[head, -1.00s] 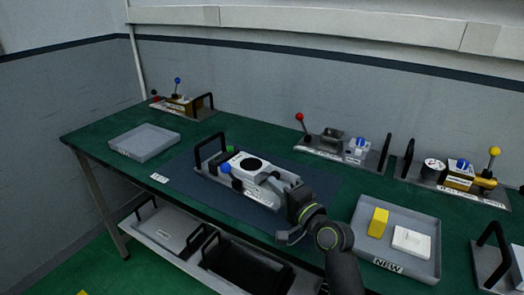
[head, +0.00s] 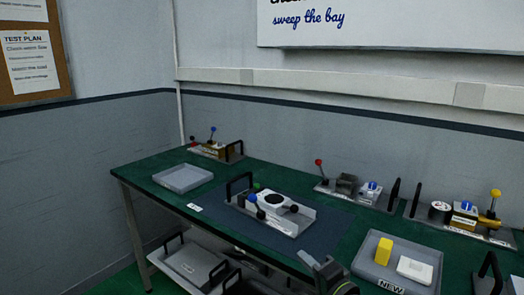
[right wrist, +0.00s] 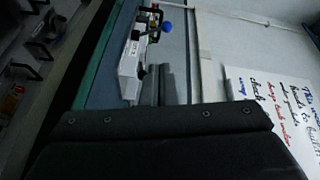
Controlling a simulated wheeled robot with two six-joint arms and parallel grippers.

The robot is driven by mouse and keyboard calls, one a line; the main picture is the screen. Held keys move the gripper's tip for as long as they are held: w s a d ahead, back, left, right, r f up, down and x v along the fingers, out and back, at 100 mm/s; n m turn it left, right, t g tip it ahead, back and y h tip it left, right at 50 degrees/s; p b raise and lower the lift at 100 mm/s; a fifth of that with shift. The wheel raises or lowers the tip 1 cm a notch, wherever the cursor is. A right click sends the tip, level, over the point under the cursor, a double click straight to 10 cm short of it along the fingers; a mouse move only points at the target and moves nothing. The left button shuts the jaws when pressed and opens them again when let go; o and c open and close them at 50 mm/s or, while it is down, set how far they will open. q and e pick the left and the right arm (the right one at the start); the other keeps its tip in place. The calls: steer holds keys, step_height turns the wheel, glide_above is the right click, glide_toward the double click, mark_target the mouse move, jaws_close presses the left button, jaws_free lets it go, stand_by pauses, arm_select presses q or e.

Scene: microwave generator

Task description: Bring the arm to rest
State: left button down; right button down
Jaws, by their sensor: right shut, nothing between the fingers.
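My right arm shows only at the bottom edge of the head view, where the dark wrist and right gripper (head: 328,272) are partly cut off. In the right wrist view the two grey fingers of the gripper (right wrist: 164,84) lie together, shut and empty. The gripper is apart from the fixture (head: 274,208) on the dark mat, in front of it and to its right. That fixture has a white body, a black round top, a blue knob and a black handle. My left gripper is not in view.
The green bench (head: 150,185) carries an empty grey tray (head: 183,179) at left. The NEW tray (head: 362,266) at right holds a yellow block (head: 384,251) and a white block (head: 415,269). Several lever fixtures line the back. More trays (head: 196,265) sit on the lower shelf.

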steer(key=s+d+f+n+g+h, duration=0.25)
steer(key=s+d+f, duration=0.25)
steer(key=s+f, duration=0.25)
steer(key=s+d+f+n+g+h, duration=0.2)
steer(key=s+d+f+g, duration=0.15)
steer(key=s+f, duration=0.4)
steer(key=s+d+f+n+g+h, duration=0.25)
steer(key=s+d, duration=0.35)
steer(key=s, duration=0.5)
steer(key=s+d+f+n+g+h, duration=0.25)
steer(key=s+d+h, duration=0.2)
steer(key=s, duration=0.65)
step_height(320, 180, down, 24)
steer(key=d+f+g+y, duration=0.1)
steer(key=d+g+y, duration=0.1)
steer(key=s+a+f+g, duration=0.1)
steer(key=s+f, duration=1.3)
steer(key=f, duration=0.1)
steer(key=shift+s+f+m, duration=0.35)
steer(key=shift+s, duration=0.05)
